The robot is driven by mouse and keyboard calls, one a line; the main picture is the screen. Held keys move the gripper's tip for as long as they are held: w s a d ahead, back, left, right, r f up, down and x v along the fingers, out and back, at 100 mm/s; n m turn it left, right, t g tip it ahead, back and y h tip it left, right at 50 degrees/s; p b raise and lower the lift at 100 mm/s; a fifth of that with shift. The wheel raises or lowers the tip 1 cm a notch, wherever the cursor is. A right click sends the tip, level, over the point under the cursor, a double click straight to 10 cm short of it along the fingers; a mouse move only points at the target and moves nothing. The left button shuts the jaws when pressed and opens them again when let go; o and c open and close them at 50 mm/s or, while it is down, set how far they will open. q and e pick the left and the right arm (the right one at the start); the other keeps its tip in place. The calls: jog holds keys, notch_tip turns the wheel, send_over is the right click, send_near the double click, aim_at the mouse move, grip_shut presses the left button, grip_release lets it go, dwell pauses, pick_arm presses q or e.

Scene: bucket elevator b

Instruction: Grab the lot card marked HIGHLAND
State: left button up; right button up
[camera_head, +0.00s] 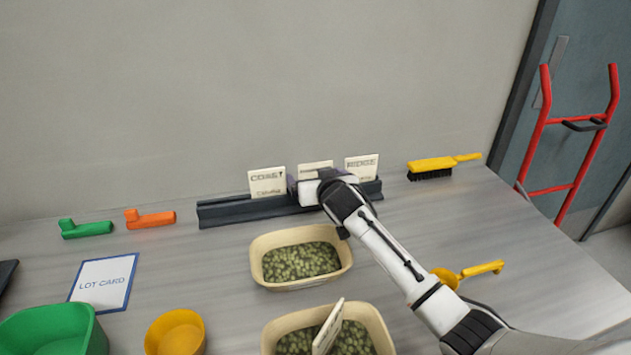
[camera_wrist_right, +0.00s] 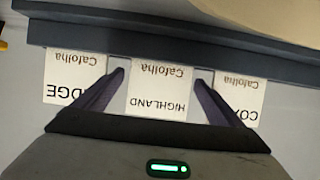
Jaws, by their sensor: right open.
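The HIGHLAND lot card (camera_wrist_right: 160,98) is a cream card standing in the dark rack (camera_head: 240,211), between two other cards. In the head view the middle card (camera_head: 316,166) is mostly hidden behind my right gripper (camera_head: 312,190). In the right wrist view the open right gripper (camera_wrist_right: 159,77) has one finger on each side of the HIGHLAND card, with small gaps to it. The card beside it reads COAST (camera_head: 267,182) at the left in the head view, and RIDGE (camera_head: 361,168) stands at the right. My left gripper is not in view.
A tan tub of green beans (camera_head: 262,268) stands in front of the rack. A second tub (camera_head: 384,335) nearer me holds a tilted card (camera_head: 328,328). A yellow brush (camera_head: 432,166) lies right of the rack; green (camera_head: 86,229) and orange (camera_head: 150,219) tools lie left.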

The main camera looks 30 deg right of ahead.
jog(key=c, duration=1)
jog(key=shift+c, duration=0.2)
